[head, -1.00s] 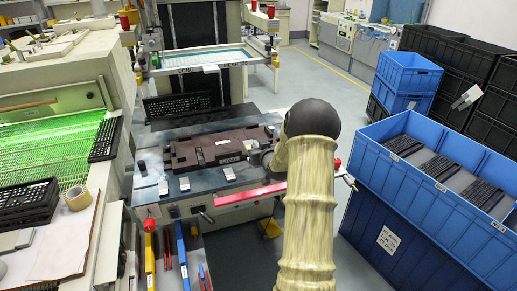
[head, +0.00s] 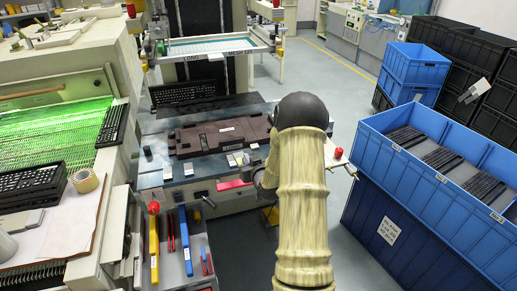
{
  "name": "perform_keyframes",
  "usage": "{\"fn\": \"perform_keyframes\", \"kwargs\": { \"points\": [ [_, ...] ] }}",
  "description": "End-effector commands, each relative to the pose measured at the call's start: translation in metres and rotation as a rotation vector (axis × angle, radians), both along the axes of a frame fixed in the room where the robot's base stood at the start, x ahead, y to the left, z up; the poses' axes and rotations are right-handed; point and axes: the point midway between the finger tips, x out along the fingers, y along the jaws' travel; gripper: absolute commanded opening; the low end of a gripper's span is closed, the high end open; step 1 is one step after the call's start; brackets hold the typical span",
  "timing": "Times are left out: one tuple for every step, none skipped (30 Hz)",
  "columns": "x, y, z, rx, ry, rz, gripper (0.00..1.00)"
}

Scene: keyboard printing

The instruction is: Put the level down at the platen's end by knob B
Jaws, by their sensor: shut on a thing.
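The level is a red bar (head: 235,184) in front of the front edge of the dark platen (head: 205,173), beside my arm. My gripper (head: 260,179) is mostly hidden behind my own arm link. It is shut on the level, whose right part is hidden. I cannot tell how high the level is above the surface. A brown fixture (head: 220,138) lies on the platen. One red knob (head: 153,208) is at the front left and another red knob (head: 338,153) at the right. Their letters cannot be read.
Small white-topped blocks (head: 188,169) stand along the platen's front. A black keyboard (head: 184,91) lies behind the fixture. A framed screen (head: 208,53) stands at the back. Blue crates (head: 440,165) fill the right, and a green-lit machine (head: 55,133) the left. Tools hang below the bench front.

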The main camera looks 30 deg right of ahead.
Motion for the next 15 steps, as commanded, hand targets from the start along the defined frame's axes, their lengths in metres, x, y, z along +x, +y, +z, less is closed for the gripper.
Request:
{"fn": "perform_keyframes", "kwargs": {
  "points": [
    [-0.005, 0.015, -0.01, 0.005, 0.006, 0.012, 0.0],
    [-0.008, 0.024, -0.015, 0.005, 0.006, 0.022, 0.0],
    [-0.013, 0.037, -0.024, 0.006, 0.008, 0.032, 0.0],
    [-0.017, 0.047, -0.03, 0.006, 0.009, 0.041, 0.0],
    [-0.021, 0.06, -0.038, 0.006, 0.01, 0.051, 0.0],
    [-0.027, 0.076, -0.047, 0.007, 0.01, 0.065, 0.0],
    [-0.031, 0.088, -0.056, 0.006, 0.011, 0.075, 0.0],
    [-0.036, 0.101, -0.063, 0.008, 0.012, 0.085, 0.0],
    [-0.042, 0.117, -0.073, 0.006, 0.012, 0.099, 0.0],
    [-0.046, 0.13, -0.081, 0.007, 0.012, 0.11, 0.0],
    [-0.051, 0.142, -0.088, 0.007, 0.013, 0.119, 0.0],
    [-0.057, 0.158, -0.098, 0.005, 0.012, 0.132, 0.0],
    [-0.061, 0.169, -0.105, 0.006, 0.012, 0.142, 0.0],
    [-0.064, 0.179, -0.111, 0.005, 0.01, 0.15, 0.0],
    [-0.069, 0.192, -0.118, 0.004, 0.01, 0.159, 0.0]
  ]
}}
